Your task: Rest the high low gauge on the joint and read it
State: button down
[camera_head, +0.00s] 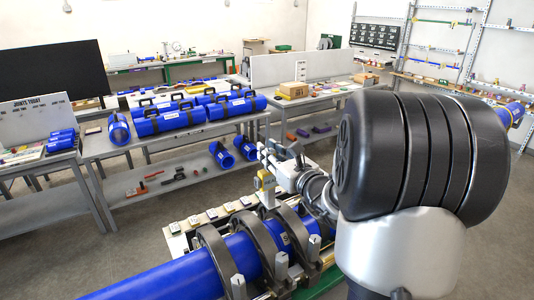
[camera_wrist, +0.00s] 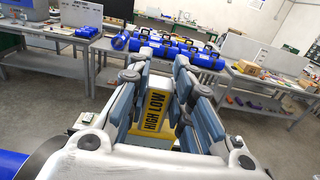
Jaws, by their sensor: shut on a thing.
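The high low gauge (camera_wrist: 155,110) is yellow with black "HIGH LOW" lettering and sits between my fingers in the wrist view. A long blue pipe (camera_head: 165,277) runs through dark ring clamps (camera_head: 218,255) on the fusion cart. I cannot tell whether the gauge touches the pipe. The joint line and the gauge's reading cannot be made out.
A grey table (camera_head: 92,147) with blue pipe pieces (camera_head: 180,120) stands behind the cart. A row of small blocks (camera_head: 193,220) lines the cart's far edge. A second bench with a cardboard box (camera_head: 294,90) is farther back. Open floor lies left of the cart.

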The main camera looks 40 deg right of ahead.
aim_at(272, 187)
jog(key=shift+s, duration=0.1)
dwell(0.3)
jog(key=shift+b, duration=0.3)
jog(key=shift+f, duration=0.25)
notch_tip(272, 187, down, 8)
jog(key=b, duration=0.9)
jog(key=shift+f, duration=0.1)
jog(key=shift+f+b, duration=0.6)
jog(key=shift+b, duration=0.05)
dwell(0.8)
jog(key=shift+f, duration=0.4)
dwell(2.7)
jog(key=shift+r, duration=0.15)
